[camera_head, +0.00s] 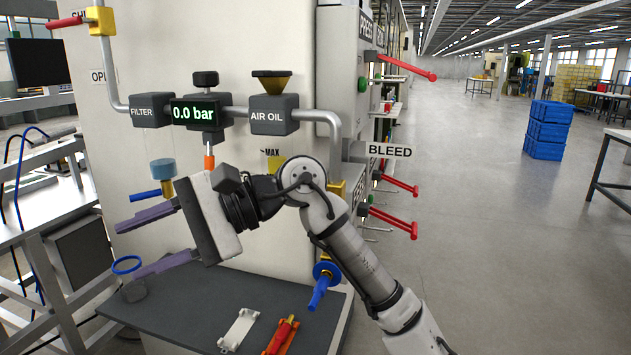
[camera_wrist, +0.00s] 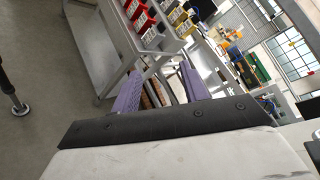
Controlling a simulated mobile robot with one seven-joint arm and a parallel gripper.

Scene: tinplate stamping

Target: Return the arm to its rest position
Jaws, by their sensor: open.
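My gripper (camera_head: 150,238) is in front of the cream machine panel in the head view, pointing left. Its two purple fingers are spread apart with nothing between them. In the wrist view the fingers (camera_wrist: 158,88) also stand apart, with a workbench and racks beyond. My arm reaches up from the lower right, bends at a high elbow and comes down to the gripper. Part of the panel is hidden behind the arm and gripper.
A dark shelf (camera_head: 180,312) below holds a white bracket (camera_head: 239,330) and a red-handled tool (camera_head: 281,335). A pressure display (camera_head: 195,112) reads 0.0 bar. Red levers (camera_head: 393,222) stick out right of the machine. Blue crates (camera_head: 548,130) stand on open floor.

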